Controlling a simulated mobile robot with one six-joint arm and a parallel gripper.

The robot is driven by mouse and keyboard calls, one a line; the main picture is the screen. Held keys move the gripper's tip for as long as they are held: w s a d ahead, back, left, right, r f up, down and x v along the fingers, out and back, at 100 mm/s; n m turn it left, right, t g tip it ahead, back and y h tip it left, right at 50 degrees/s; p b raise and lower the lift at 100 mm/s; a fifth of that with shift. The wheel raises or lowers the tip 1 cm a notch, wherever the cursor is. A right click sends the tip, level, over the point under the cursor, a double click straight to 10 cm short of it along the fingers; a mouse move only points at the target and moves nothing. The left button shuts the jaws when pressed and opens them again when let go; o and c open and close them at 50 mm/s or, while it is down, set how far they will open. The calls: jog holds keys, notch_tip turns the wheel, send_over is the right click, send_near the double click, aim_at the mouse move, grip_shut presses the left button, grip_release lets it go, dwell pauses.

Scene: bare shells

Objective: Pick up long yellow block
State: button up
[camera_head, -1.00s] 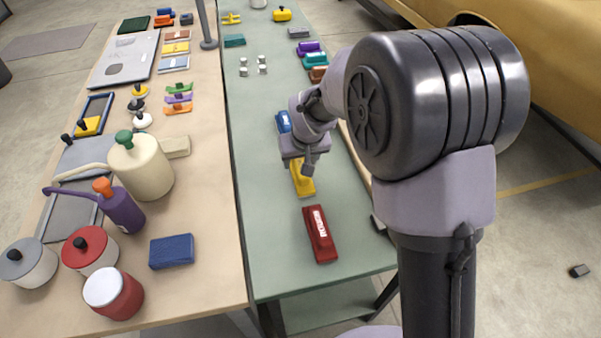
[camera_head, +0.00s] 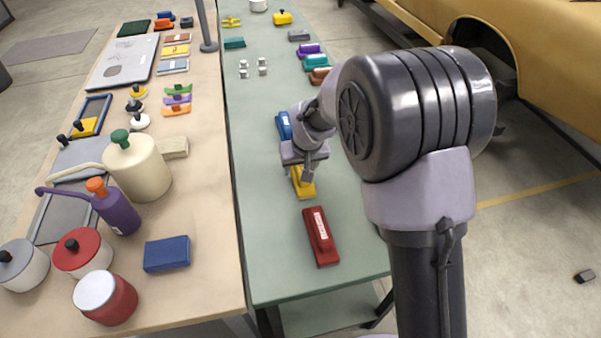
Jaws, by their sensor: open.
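The long yellow block (camera_head: 305,189) lies on the green table (camera_head: 270,222), between a blue block (camera_head: 282,124) behind it and a red block (camera_head: 320,237) in front. My gripper (camera_head: 304,174) is open, right over the yellow block, with its fingers pointing down. The gripper hides the far part of the yellow block. Whether the fingers touch the block or straddle it I cannot tell.
A wooden table (camera_head: 205,215) on the left holds a cream canister (camera_head: 143,172), a purple bottle (camera_head: 118,211) and a blue block (camera_head: 167,254). Small pale pegs (camera_head: 262,66) stand farther back on the green table. The green surface left of my gripper is clear.

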jog(key=shift+c, duration=0.4)
grip_shut()
